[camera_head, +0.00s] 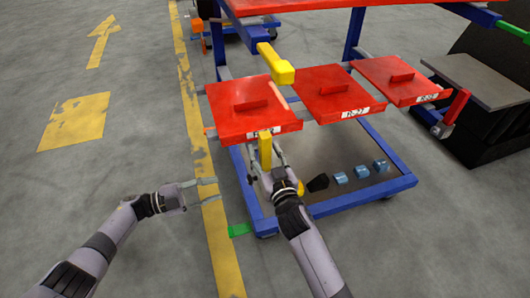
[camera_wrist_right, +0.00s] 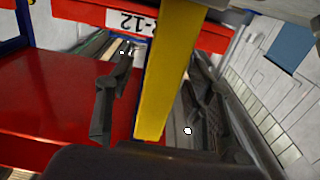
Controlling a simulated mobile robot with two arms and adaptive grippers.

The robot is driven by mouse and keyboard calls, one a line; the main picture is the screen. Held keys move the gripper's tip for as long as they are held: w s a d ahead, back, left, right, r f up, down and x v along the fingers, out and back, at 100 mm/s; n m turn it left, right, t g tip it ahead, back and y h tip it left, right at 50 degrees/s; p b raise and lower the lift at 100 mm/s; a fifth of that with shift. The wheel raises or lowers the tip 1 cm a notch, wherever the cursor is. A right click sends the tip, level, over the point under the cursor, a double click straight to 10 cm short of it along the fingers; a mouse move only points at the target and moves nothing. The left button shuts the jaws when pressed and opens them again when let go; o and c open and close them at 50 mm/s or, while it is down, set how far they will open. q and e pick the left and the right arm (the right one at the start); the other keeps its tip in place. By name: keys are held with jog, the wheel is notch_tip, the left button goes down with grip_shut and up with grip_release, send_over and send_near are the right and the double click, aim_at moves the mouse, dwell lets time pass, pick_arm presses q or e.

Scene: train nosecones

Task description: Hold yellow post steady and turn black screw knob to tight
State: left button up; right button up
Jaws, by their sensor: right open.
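A yellow post (camera_head: 265,149) hangs upright at the front edge of the left red panel. In the right wrist view the post (camera_wrist_right: 166,75) runs down between my two dark fingers, with gaps on both sides. My right gripper (camera_head: 266,164) is open at the post; its fingers also show in the right wrist view (camera_wrist_right: 158,100). My left gripper (camera_head: 208,190) is open and empty, left of the cart and above the floor. I cannot clearly make out the black screw knob in either view.
Three red panels, left (camera_head: 240,105), middle (camera_head: 337,92) and right (camera_head: 397,79), sit on a blue cart frame (camera_head: 350,200). A yellow-ended arm (camera_head: 278,68) juts out above the left panel. Blue blocks (camera_head: 362,171) and a black piece (camera_head: 318,183) lie on the lower shelf. Floor at left is clear.

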jog(key=shift+w, duration=0.1)
jog(key=shift+c, duration=0.3)
grip_shut()
dwell(0.4)
